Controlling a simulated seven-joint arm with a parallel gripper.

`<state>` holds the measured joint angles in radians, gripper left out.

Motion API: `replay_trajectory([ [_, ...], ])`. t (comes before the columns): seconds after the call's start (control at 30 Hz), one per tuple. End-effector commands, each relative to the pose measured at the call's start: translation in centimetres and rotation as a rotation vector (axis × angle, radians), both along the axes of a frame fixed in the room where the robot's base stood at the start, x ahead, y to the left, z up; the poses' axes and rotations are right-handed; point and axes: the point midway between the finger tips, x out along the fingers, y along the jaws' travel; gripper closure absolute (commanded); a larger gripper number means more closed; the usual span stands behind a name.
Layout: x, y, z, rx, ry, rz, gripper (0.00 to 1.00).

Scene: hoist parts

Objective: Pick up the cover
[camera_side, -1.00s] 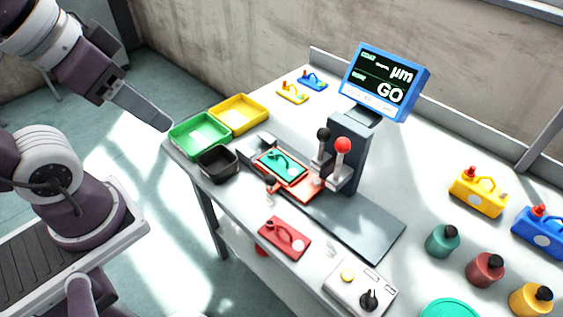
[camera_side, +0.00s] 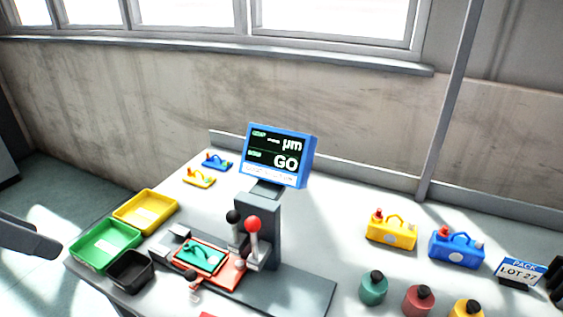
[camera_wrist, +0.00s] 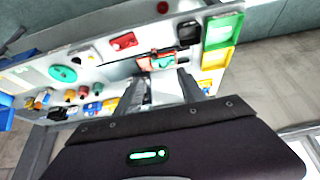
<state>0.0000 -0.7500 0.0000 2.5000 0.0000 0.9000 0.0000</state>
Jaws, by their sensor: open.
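Two parts could be the cover; I cannot tell which. A teal plate with a raised handle (camera_side: 200,256) lies in the red nest (camera_side: 222,277) of the grey gauge stand; it also shows in the wrist view (camera_wrist: 163,62). A flat red part (camera_wrist: 123,42) lies on the bench in the wrist view; only a sliver shows at the bottom edge of the side view. My gripper (camera_wrist: 162,76) is open in the wrist view, with nothing seen between its fingers and the bench beyond them. In the side view only a dark piece of my arm shows at the left edge.
Green (camera_side: 106,246), yellow (camera_side: 146,211) and black (camera_side: 130,270) trays stand at the bench's left end. The gauge column carries a blue display (camera_side: 278,156) reading GO and two ball-topped levers. Yellow and blue canisters and several round bottles stand on the right.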

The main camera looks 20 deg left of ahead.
Motion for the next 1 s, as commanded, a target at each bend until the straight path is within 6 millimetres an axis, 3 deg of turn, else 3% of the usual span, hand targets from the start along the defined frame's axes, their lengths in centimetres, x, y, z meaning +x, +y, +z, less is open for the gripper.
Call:
replay_trajectory([
  [0.3,0.0,0.0,0.0,0.0,0.0,0.0,0.53],
  [0.4,0.0,0.0,0.0,0.0,0.0,0.0,0.69],
  [0.73,0.5,0.0,0.1,-0.012,0.01,0.023,0.69],
  [0.87,4.7,0.0,0.3,-0.103,0.087,0.214,0.69],
  [1.0,12.6,0.1,-2.1,-0.236,0.203,0.578,0.69],
])
